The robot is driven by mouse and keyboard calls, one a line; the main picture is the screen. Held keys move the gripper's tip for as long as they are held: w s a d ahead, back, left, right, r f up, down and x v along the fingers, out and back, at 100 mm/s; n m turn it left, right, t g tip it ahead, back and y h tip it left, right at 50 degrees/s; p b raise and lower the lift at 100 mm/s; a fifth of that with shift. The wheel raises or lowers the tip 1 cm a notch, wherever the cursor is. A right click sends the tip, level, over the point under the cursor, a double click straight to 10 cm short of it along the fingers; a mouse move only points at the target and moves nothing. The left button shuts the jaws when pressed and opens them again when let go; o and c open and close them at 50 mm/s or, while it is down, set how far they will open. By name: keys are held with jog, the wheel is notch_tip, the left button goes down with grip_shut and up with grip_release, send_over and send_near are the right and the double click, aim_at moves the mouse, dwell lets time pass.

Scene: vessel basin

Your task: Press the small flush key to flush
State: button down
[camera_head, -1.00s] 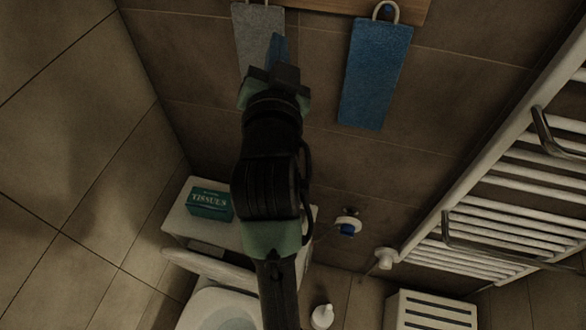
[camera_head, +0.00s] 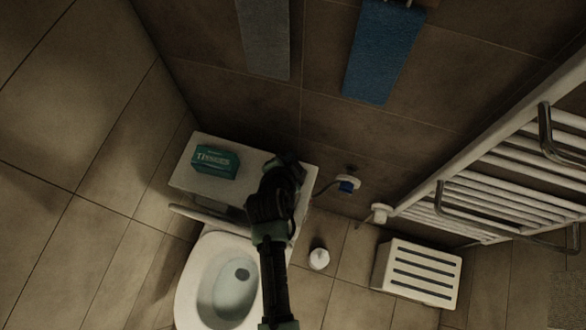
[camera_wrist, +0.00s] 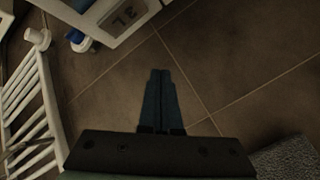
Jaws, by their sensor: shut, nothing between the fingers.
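The white toilet cistern (camera_head: 250,166) stands against the wall in the head view. My gripper (camera_head: 286,160) is over its right part, and my arm covers that area, hiding the flush keys there. In the wrist view, a grey flush key (camera_wrist: 122,15) with what looks like "3L" on it is at the top, set in the white cistern top (camera_wrist: 148,10). My gripper (camera_wrist: 160,73) is shut and empty. Its fingertips appear below and right of the key, apart from it in the picture. How high they are above the cistern is hard to tell.
A green tissue box (camera_head: 214,161) stands on the cistern's left part. The toilet bowl (camera_head: 212,285) is open below. Towels (camera_head: 383,50) hang above.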

jog(key=shift+f, duration=0.1)
notch_tip(320, 180, down, 8)
jog(key=b, duration=0.7)
jog(key=shift+w+f+b, duration=0.1)
jog(key=shift+f+b, duration=0.15)
jog(key=shift+b, duration=0.1)
dwell(1.5)
jog(key=shift+f+b, duration=0.45)
jog(key=shift+f+b, duration=0.55)
jog(key=shift+b, duration=0.05)
dwell(0.5)
dwell(0.3)
jog(key=shift+r+p, duration=0.85)
jog(key=shift+r, duration=0.1)
jog(key=shift+r, duration=0.1)
